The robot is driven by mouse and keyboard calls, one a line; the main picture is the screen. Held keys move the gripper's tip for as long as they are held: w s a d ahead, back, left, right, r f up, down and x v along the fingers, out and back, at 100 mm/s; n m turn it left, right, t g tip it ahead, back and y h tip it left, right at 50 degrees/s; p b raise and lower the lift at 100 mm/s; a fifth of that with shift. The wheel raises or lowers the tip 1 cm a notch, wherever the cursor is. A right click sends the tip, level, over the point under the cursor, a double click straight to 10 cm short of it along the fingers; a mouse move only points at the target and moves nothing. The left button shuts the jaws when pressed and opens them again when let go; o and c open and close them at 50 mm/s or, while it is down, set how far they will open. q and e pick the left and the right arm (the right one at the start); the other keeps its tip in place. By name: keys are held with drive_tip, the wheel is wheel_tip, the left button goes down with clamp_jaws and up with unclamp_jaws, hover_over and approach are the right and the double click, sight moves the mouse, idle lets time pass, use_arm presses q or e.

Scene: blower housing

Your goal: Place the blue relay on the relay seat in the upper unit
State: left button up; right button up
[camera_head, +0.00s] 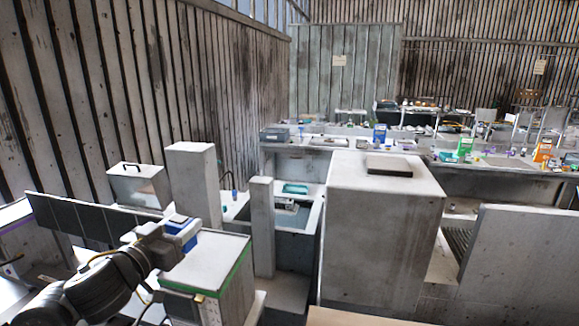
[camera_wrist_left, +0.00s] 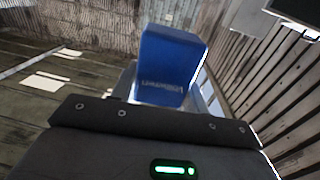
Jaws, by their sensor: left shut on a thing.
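The blue relay (camera_head: 183,230) is at the end of my left arm, in the left part of the head view. In the left wrist view the relay (camera_wrist_left: 169,64) is a blue block with rounded corners and pale lettering, rising beyond the dark gripper body. My left gripper (camera_head: 172,235) is shut on the relay; a grey finger shows on each side of it in the wrist view. I cannot make out the relay seat or tell which structure is the upper unit. My right gripper is in neither view.
A pale box with green trim (camera_head: 207,266) stands close beside and below the relay. A tall pale post (camera_head: 193,187) rises behind it, with a handled case (camera_head: 138,186) to its left. A large grey block (camera_head: 380,235) stands right of centre. Cluttered benches (camera_head: 500,172) lie beyond.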

use_arm(q)
drive_tip(key=s+f+b, duration=0.4)
drive_tip(key=f, duration=0.6)
drive_tip(key=s+f+b, duration=0.4)
drive_tip(key=f+b, duration=0.1)
drive_tip(key=f, duration=0.6)
drive_tip(key=s+f+b, duration=0.4)
drive_tip(key=f+b, duration=0.1)
drive_tip(key=f, duration=0.5)
drive_tip(key=shift+s+f, duration=0.15)
drive_tip(key=shift+s, duration=0.05)
drive_tip(key=shift+w+a+n+y, duration=0.15)
drive_tip(key=shift+w+n+y, duration=0.1)
drive_tip(key=shift+n+y, duration=0.4)
drive_tip(key=shift+c, duration=0.2)
drive_tip(key=shift+w+d+r+n+t+y, duration=0.2)
drive_tip(key=shift+d+r+n+y, duration=0.4)
drive_tip(key=shift+y, duration=0.4)
drive_tip(key=shift+w+d+r+n+t+y, duration=0.2)
drive_tip(key=shift+d+r+n+y, duration=0.35)
drive_tip(key=shift+y, duration=0.4)
drive_tip(key=shift+d, duration=0.1)
